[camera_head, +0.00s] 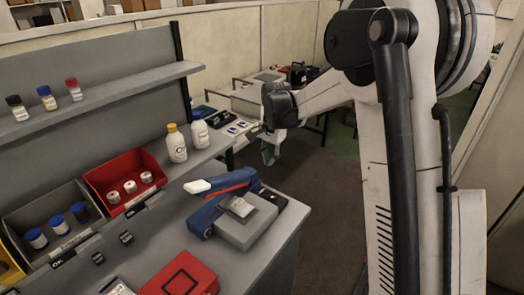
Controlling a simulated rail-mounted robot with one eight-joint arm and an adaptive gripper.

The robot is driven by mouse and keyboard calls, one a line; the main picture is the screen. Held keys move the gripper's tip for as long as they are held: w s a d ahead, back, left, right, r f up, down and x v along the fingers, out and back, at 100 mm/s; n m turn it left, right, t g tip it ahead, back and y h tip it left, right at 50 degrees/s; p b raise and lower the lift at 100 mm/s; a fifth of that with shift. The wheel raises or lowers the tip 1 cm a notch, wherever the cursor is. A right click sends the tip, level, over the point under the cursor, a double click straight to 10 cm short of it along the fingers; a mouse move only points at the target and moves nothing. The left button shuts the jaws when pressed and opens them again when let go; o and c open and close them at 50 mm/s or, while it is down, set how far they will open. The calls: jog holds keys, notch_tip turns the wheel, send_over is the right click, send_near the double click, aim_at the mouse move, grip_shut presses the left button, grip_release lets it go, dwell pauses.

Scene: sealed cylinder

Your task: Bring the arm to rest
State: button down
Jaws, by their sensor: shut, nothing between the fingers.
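My white and black arm fills the right side of the head view and reaches left toward the middle. My gripper (270,150) hangs at the end of the arm, pointing down, past the far right end of the grey workbench (250,262). It is small and partly dark in this view. It is shut and empty, apart from the bench objects. Part of the wrist is hidden behind the arm's own links.
The bench carries a blue and red device (222,195) with a grey base, white bottles (176,147), a red bin (110,178), a grey bin (42,213) and a red box (182,278). A shelf (110,98) holds small bottles. Open floor (325,190) lies right of the bench.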

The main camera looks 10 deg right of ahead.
jog(key=s+r+n+t+b, duration=0.2)
jog(key=s+r, duration=0.3)
jog(key=s, duration=0.4)
jog(key=s+r+n+t+b, duration=0.1)
jog(key=s+r+n+b, duration=0.15)
jog(key=s+r, duration=0.45)
jog(key=s+f+n+t+b, duration=0.1)
jog(key=s+f+n, duration=0.1)
jog(key=s, duration=0.7)
jog(key=s+f+n+t+b, duration=0.1)
jog(key=s+f, duration=0.4)
jog(key=s, duration=0.5)
jog(key=shift+s+d+n+t+h, duration=0.3)
jog(key=shift+n+t, duration=0.4)
jog(key=shift+n, duration=0.45)
